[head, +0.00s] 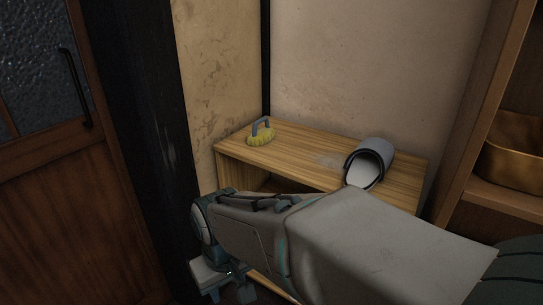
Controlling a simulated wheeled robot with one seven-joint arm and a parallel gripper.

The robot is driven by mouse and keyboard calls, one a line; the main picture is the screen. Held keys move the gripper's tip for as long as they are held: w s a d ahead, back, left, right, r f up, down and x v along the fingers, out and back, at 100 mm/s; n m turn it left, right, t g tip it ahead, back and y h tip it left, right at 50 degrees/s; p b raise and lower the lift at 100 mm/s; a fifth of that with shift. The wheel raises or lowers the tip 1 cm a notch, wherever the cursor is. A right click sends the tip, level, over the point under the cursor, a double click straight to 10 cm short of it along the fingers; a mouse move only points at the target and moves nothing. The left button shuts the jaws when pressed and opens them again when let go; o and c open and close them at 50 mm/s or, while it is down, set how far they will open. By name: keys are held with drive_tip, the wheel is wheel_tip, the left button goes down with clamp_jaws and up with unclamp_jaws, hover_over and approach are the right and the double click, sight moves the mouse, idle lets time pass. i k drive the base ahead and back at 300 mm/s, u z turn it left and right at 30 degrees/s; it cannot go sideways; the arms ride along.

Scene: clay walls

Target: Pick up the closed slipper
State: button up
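A grey-blue rounded thing with a dark rim and a pale inside (372,157), which looks like the closed slipper, lies at the right end of the wooden shelf top, its opening facing the front left. My gripper (228,283) hangs at the lower left, below and in front of the shelf top, well apart from the slipper. It points downward, and its fingertips are small and dark at the picture's bottom, so I cannot tell whether they are apart. Nothing is seen held in it. My forearm hides the front of the wooden unit.
The low wooden unit (295,148) stands in a wall corner. A yellow brush with a blue handle (262,133) sits at its left end. A tall shelf (495,199) with a copper-coloured container (514,164) is at right, a wooden door (62,215) at left.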

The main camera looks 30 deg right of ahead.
sight(370, 157)
drive_tip(key=z, duration=4.4)
drive_tip(key=k, duration=0.7)
drive_tip(key=u, duration=1.05)
